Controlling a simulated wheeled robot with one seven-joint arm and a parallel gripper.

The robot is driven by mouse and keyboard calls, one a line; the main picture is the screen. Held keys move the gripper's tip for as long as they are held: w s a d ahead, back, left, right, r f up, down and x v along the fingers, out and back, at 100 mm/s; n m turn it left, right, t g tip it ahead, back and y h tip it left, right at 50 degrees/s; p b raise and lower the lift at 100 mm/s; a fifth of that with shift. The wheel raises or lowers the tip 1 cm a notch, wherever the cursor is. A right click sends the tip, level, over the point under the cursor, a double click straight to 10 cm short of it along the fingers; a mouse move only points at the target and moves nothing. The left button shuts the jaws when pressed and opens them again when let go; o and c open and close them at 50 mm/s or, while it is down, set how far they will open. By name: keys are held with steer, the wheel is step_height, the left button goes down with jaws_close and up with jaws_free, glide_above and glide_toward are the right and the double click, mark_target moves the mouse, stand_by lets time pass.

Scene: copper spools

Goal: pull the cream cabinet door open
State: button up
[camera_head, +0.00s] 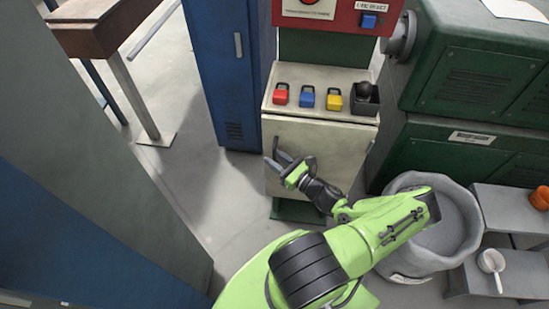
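The cream cabinet (340,140) stands in the middle, below the red panel. Its front door looks closed, flush with the body. A dark upright handle (275,146) shows at the door's left edge. My gripper (277,160) is in front of the door's left side, at the handle. Its dark fingers look spread apart, with the handle close to or between them. I cannot tell whether they touch it. My wrist hides part of the door's lower middle.
Red (280,97), blue (307,100) and yellow (334,102) padlocks and a black box (364,101) sit on the cabinet top. A blue locker (222,70) stands left, a grey bin (455,225) right. Clear floor (215,200) lies front left.

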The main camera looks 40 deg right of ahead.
steer(key=shift+w, duration=0.35)
steer(key=shift+c, duration=0.3)
jaws_close()
steer(key=shift+s, duration=0.1)
